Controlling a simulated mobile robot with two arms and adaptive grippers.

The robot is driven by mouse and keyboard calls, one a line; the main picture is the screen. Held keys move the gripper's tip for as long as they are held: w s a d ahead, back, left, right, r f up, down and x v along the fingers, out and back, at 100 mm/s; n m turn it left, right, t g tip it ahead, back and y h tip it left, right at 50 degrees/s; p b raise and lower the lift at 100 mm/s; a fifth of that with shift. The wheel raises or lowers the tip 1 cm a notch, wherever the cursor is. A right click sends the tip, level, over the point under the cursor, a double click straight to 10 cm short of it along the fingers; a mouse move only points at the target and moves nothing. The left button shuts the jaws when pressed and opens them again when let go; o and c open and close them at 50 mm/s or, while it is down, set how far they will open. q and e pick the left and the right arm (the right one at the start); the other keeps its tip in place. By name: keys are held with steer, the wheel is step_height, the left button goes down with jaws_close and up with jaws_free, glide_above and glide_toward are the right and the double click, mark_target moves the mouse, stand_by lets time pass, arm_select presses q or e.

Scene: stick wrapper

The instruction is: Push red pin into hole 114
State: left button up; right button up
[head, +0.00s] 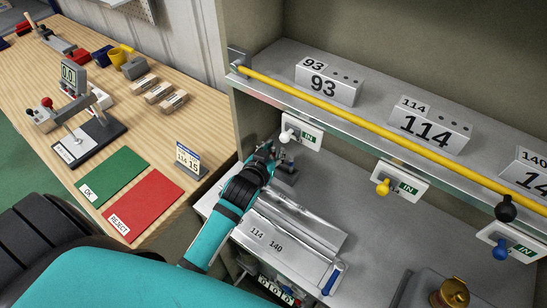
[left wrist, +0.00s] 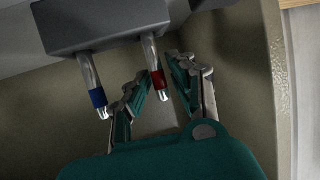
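The red pin (left wrist: 159,80), a metal rod with a red band, sticks out of a grey block (left wrist: 105,25) in the left wrist view. A similar blue-banded pin (left wrist: 97,97) is left of it. My left gripper (left wrist: 158,78) is open, its fingers on either side of the red pin with small gaps visible. In the head view my left gripper (head: 268,154) is at the cabinet's left inner side; I cannot make out the red pin there. The block labelled 114 (head: 430,125) stands on the upper shelf with small holes on top. My right gripper is out of view.
Blocks labelled 93 (head: 328,82) and 140 (head: 530,172) flank block 114. A yellow rail (head: 370,126) runs along the shelf's front edge. Below it are IN plates with white, yellow (head: 383,187) and blue knobs. A metal tray (head: 285,238) lies below; a wooden bench (head: 90,150) is left.

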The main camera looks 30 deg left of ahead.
arm_select(q)
jaws_close()
